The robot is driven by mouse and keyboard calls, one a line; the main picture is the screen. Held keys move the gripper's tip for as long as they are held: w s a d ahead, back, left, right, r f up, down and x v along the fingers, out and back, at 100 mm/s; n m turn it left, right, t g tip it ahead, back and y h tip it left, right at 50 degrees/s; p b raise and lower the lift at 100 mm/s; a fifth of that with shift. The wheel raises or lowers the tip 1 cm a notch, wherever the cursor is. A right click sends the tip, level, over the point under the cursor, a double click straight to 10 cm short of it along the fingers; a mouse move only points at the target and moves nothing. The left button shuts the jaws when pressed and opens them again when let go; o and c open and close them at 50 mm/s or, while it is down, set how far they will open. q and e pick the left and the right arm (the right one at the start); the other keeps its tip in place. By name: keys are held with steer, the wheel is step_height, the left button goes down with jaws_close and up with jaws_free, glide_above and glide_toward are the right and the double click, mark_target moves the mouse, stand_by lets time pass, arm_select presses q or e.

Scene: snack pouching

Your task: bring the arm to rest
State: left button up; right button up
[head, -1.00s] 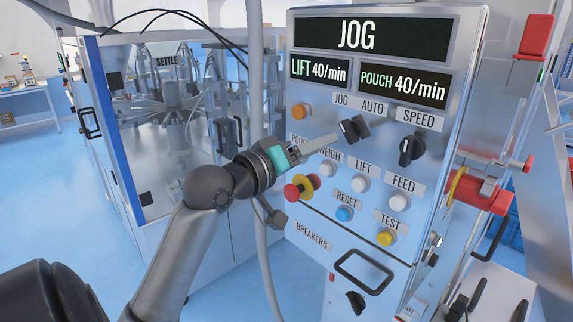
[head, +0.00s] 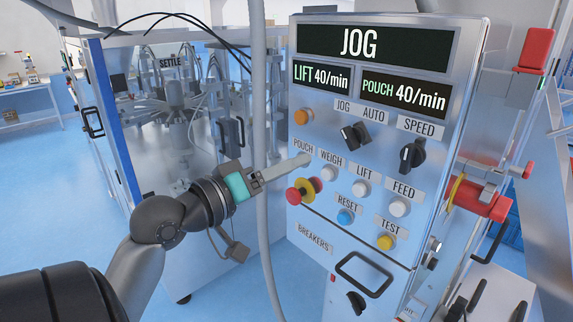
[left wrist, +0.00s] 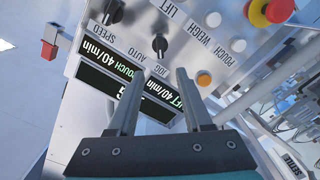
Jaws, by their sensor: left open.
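My left gripper (head: 300,162) reaches in from the left in the head view, at the left edge of the control panel (head: 345,245). Its jaws are open and empty; both fingers show apart in the left wrist view (left wrist: 160,95). In the head view the fingertips overlap the spot below the POUCH label, so that button is hidden there. Whether they touch the panel I cannot tell. The JOG/AUTO knob (head: 355,134) is clear of the gripper, and the display (head: 380,45) reads JOG. My right gripper is not in view.
A red emergency stop (head: 303,191) sits just below the fingertips. A grey vertical pipe (head: 259,90) stands close to the gripper. A glass-walled machine (head: 175,125) is behind it. The SPEED knob (head: 411,155) is further right. Blue floor (head: 235,290) is open at the lower left.

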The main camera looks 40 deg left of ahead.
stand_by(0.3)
arm_select(q)
steer(key=w+a+f+n+g+y+b, duration=0.1)
steer(key=w+a+f+g+b, duration=0.15)
steer(key=f, duration=0.95)
steer(key=w+a+f+n+g+y+b, duration=0.1)
steer(key=a+f+y+b, duration=0.2)
steer(key=f, duration=1)
steer(key=s+d+f+m+g+b, duration=0.1)
steer(key=s+d+f+g+b, duration=0.15)
steer(key=f, duration=0.95)
steer(key=s+d+f+g+h+b, duration=0.1)
steer(key=s+f+g+b, duration=0.15)
steer(key=f, duration=0.95)
steer(key=s+d+f+m+g+b, duration=0.1)
steer(key=s+d+f+b, duration=0.15)
steer(key=f, duration=1.05)
steer(key=s+d+f+m+g+b, duration=0.2)
steer(key=s+d+f+m+b, duration=0.1)
steer(key=s+f, duration=0.6)
steer(key=s+d+f+m+g+h+b, duration=0.1)
steer(key=s+d+f+m+g+b, duration=0.2)
steer(key=s+d+f, duration=0.3)
steer(key=s+d+f+m+g+b, duration=0.2)
steer(key=s+d+f+m+b, duration=0.1)
steer(key=s+f, duration=1)
steer(key=shift+s+d+f+m+b, duration=0.4)
steer(key=shift+d+f+b, duration=0.3)
steer(key=shift+d, duration=0.3)
